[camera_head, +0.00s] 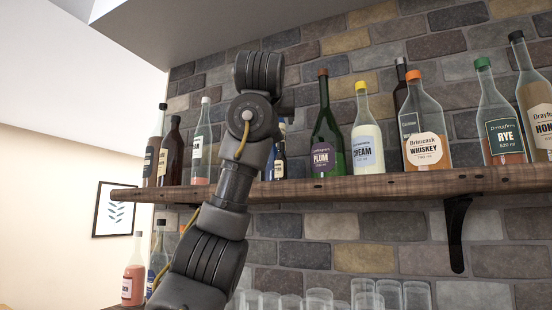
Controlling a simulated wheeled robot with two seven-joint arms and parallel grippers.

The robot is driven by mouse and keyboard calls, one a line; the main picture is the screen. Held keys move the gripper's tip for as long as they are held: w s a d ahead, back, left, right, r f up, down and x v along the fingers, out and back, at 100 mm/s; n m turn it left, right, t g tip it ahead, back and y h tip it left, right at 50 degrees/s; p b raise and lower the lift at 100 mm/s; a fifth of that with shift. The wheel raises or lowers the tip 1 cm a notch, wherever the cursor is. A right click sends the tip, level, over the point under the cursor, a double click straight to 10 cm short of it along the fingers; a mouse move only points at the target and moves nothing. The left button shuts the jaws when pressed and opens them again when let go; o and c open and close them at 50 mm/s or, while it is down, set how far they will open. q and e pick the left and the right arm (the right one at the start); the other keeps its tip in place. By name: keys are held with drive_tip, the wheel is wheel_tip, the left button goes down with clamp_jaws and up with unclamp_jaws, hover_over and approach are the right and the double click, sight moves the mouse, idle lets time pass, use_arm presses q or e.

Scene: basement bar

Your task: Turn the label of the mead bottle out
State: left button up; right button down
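I cannot make out which bottle is the mead bottle; no readable label says mead. A dark bottle with a blue-and-white label (280,160) stands on the shelf, partly hidden behind my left arm. Three more bottles stand to the left of the arm: a dark one (152,150), a brown one (171,155) and a clear one (201,150); their labels are too small or turned to read fully. My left arm rises in front of the shelf. Its fingers are hidden behind its wrist links, so their state does not show. My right gripper is not in view.
The wooden shelf (400,184) also holds plum (322,155), cream (366,150), whiskey (425,145) and rye (503,135) bottles, and a partly cut-off one (535,105) at right. Several glasses (320,299) and a pink bottle (134,275) stand below. A black bracket (457,232) hangs underneath.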

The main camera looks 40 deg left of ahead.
use_arm(q)
drive_tip(key=p+x, duration=0.3)
drive_tip(key=x, duration=1)
drive_tip(key=shift+w+a+p, duration=0.2)
drive_tip(key=shift+p, duration=0.1)
drive_tip(key=shift+c, duration=0.4)
drive_tip(key=c, duration=0.8)
drive_tip(key=shift+m+t+h+b, duration=0.25)
drive_tip(key=shift+m+t+h, duration=0.7)
drive_tip(key=shift+m+h, duration=1)
drive_tip(key=shift+m+t+h+b, duration=0.2)
drive_tip(key=shift+m+t+h, duration=0.9)
drive_tip(key=shift+h, duration=1.55)
